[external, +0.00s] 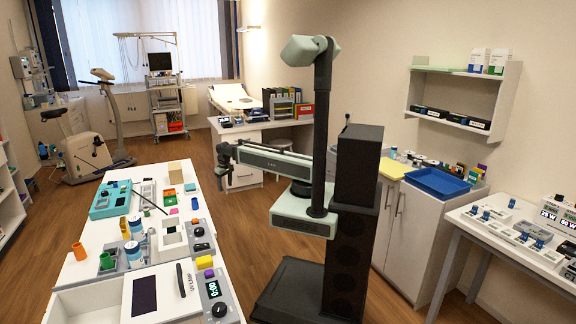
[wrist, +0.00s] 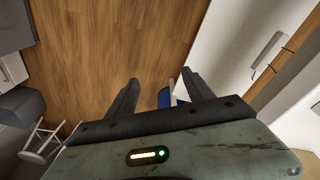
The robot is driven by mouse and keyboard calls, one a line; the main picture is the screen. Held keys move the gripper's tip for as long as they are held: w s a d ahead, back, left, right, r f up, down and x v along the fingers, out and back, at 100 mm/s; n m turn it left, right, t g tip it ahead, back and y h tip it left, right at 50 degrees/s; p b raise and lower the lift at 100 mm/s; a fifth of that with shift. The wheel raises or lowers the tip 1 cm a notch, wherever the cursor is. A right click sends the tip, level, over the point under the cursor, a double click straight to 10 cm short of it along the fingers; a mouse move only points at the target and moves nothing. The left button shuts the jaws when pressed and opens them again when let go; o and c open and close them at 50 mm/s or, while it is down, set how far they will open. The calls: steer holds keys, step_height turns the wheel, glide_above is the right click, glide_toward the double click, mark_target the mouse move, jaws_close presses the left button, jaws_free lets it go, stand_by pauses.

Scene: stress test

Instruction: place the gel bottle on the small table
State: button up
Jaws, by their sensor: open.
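My gripper (external: 222,165) is open in the external view, held out to the left of my column. In the wrist view its two dark fingers (wrist: 158,88) are spread apart, with no object held between them. A small blue thing (wrist: 164,98) shows by the right finger, mostly hidden; I cannot tell what it is. I cannot single out the gel bottle; two blue-and-white cylinders (external: 135,227) stand on the long white table (external: 90,240) at the left. Which surface is the small table is unclear; a white-topped desk (external: 262,124) stands at the back.
The long white table is crowded with devices, blocks and a teal tray (external: 111,199). A cabinet with a blue tray (external: 437,182) and another white table (external: 500,244) stand at the right. Wooden floor (external: 232,215) is clear between the left table and my base.

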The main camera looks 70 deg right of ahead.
steer(key=s+a+n+g+y, duration=0.1)
steer(key=s+a+n, duration=0.1)
steer(key=a, duration=1.1)
steer(key=shift+a+n, duration=0.25)
steer(key=shift+n, duration=0.35)
steer(key=shift+o, duration=0.6)
steer(key=shift+s+a+f, duration=0.1)
steer(key=shift+a, duration=0.1)
steer(key=shift+d, duration=0.1)
